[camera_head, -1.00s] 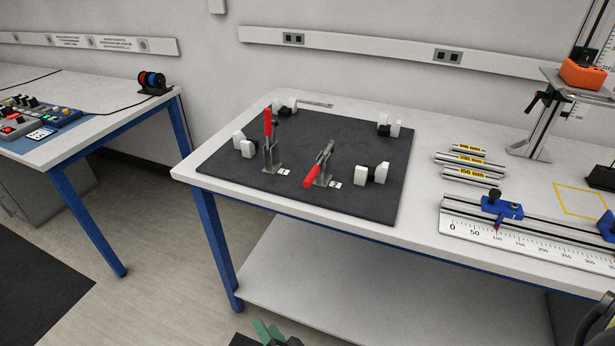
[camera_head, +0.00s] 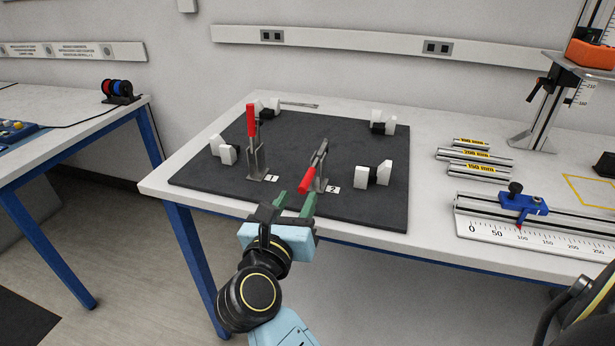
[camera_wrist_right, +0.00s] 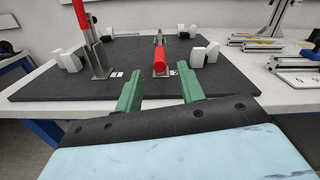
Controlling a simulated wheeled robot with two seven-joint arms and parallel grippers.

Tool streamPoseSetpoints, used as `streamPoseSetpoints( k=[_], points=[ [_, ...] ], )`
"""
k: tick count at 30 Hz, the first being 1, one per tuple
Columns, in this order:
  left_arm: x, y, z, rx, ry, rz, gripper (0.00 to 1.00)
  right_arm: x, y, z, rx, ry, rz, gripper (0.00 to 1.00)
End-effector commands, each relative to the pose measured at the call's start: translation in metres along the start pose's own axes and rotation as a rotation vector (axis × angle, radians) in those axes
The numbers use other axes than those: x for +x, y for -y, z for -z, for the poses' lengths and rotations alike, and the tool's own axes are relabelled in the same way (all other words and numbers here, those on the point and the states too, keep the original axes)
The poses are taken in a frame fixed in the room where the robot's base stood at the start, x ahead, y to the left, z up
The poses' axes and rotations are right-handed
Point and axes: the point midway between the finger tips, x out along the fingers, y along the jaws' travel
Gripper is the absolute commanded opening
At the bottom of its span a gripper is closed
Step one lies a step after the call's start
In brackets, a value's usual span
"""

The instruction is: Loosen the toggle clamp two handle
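Toggle clamp two, beside the label "2", stands on the dark mat. Its red handle (camera_head: 307,180) is tilted down toward the mat's front edge, and its metal body (camera_head: 320,162) is behind. In the right wrist view the red handle (camera_wrist_right: 160,58) points at the camera, lined up with the gap between the fingers. My right gripper (camera_head: 296,198) is open, its green fingers (camera_wrist_right: 161,86) apart at the handle's near end. They do not grip it; I cannot tell whether its tip is between them. My left gripper is not in view.
Toggle clamp one, with an upright red handle (camera_head: 251,118), stands close to the left. White blocks (camera_head: 374,174) sit around the mat (camera_head: 225,188). A ruler rail with a blue slider (camera_head: 523,203) and several metal bars (camera_head: 478,157) lie to the right.

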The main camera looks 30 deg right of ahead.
Motion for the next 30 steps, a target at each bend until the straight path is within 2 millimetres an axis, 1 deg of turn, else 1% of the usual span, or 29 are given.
streamPoseSetpoints(
  k=[1, 6, 9, 12, 17, 25, 30],
  points=[
    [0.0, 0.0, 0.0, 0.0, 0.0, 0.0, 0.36, 0.013, 0.0, -0.001, -0.001, 0.004, 0.002, 0.39],
    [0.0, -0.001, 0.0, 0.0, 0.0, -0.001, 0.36, 0.047, 0.0, -0.001, -0.004, 0.005, 0.002, 0.39],
    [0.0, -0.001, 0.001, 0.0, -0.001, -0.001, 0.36, 0.063, 0.0, -0.001, -0.004, 0.004, 0.001, 0.39],
    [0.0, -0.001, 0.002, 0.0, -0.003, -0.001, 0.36, 0.074, 0.0, 0.0, -0.004, 0.003, 0.001, 0.39],
    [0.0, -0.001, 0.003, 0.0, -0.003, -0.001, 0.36, 0.083, 0.0, 0.0, -0.003, 0.002, 0.0, 0.39],
    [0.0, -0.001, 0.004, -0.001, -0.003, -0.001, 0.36, 0.084, 0.0, 0.0, -0.003, 0.001, 0.0, 0.39],
    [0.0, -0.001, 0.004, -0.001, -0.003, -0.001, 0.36, 0.084, 0.0, 0.0, -0.003, 0.001, 0.0, 0.16]
  ],
)
